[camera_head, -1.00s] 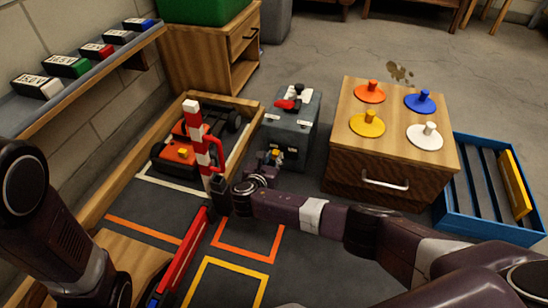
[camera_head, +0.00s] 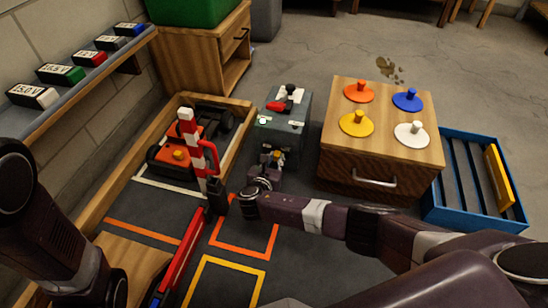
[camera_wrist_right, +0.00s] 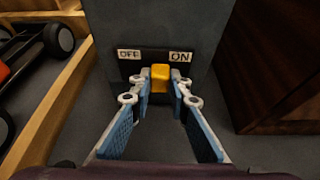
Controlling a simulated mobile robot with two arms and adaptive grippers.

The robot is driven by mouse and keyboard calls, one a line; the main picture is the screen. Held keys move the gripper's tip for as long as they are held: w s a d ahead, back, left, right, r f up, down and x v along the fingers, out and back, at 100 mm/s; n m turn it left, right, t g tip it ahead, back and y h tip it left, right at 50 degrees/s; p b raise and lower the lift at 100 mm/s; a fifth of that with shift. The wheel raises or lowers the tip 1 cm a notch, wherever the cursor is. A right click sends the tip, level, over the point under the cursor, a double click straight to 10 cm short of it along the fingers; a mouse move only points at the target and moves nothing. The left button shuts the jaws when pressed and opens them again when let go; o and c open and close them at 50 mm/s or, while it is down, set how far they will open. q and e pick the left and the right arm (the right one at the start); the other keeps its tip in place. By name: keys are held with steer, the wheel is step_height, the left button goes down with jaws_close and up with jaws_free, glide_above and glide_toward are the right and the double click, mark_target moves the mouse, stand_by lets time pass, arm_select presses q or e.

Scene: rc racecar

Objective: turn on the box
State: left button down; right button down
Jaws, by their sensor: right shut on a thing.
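The box (camera_head: 294,133) is a dark grey block on the floor with a red-handled part on top. In the right wrist view its front (camera_wrist_right: 150,25) carries a black panel with an OFF label (camera_wrist_right: 129,54) at left and an ON label (camera_wrist_right: 180,57) at right. A yellow switch (camera_wrist_right: 160,77) sits between the labels, slightly closer to ON. My right gripper (camera_wrist_right: 160,88) is at the panel, its blue-padded fingers shut on the switch. In the head view this gripper (camera_head: 268,163) is small against the box front. My left arm shows at lower left, its gripper out of sight.
A red-and-white barrier post (camera_head: 193,145) and a wooden-edged bay with an orange car (camera_head: 180,153) stand left of the box. A wooden cabinet (camera_head: 350,160) with coloured knobs is close on the right, then a blue crate (camera_head: 432,207). Labelled packs line the left shelf.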

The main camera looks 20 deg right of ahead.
steer(key=c, duration=1.8)
jaws_free()
steer(key=shift+s+d, duration=0.15)
steer(key=shift+d, duration=0.05)
steer(key=shift+a, duration=0.1)
steer(key=shift+s+a, duration=0.1)
steer(key=shift+s, duration=0.05)
steer(key=v, duration=1.1)
steer(key=shift+s+a, duration=0.15)
steer(key=shift+s, duration=0.05)
steer(key=shift+r, duration=0.1)
